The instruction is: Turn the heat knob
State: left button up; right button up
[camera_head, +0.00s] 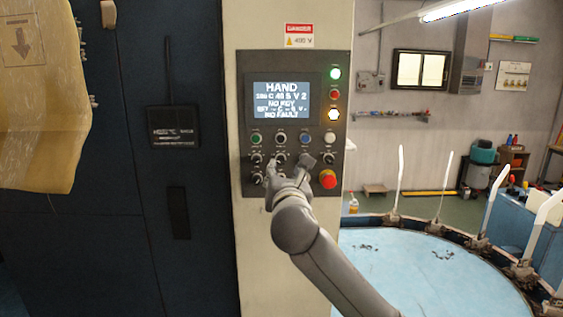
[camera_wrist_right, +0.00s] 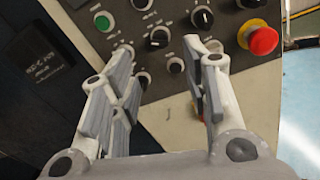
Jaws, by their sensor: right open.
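The control panel (camera_head: 243,100) has several small black knobs in its lower rows. I cannot read which one is the heat knob. My right gripper (camera_head: 289,165) is in front of the lower knobs and covers some of them. In the right wrist view my gripper (camera_wrist_right: 160,47) is open, with nothing held. A black knob with a white mark (camera_wrist_right: 158,38) shows between its fingertips, and I cannot tell if they touch it. Another knob (camera_wrist_right: 202,17) is just beyond the right finger. A smaller one (camera_wrist_right: 175,65) shows between the fingers. My left gripper is not in view.
A red emergency button (camera_head: 328,179) sits right of the gripper, near the right finger in the wrist view (camera_wrist_right: 263,41). A green button (camera_head: 256,138) is above left. The panel's screen (camera_head: 281,103) reads HAND and NO FAULT. A round pale-blue table (camera_head: 420,275) with upright white boards is at right.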

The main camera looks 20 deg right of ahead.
aim_at(281, 163)
jog(key=p+x, duration=0.3)
jog(key=x, duration=0.4)
jog(key=shift+w+d, duration=0.1)
jog(key=shift+w, duration=0.2)
jog(key=shift+w+d, duration=0.15)
jog(key=shift+w, duration=0.4)
jog(key=shift+f, duration=0.1)
grip_shut()
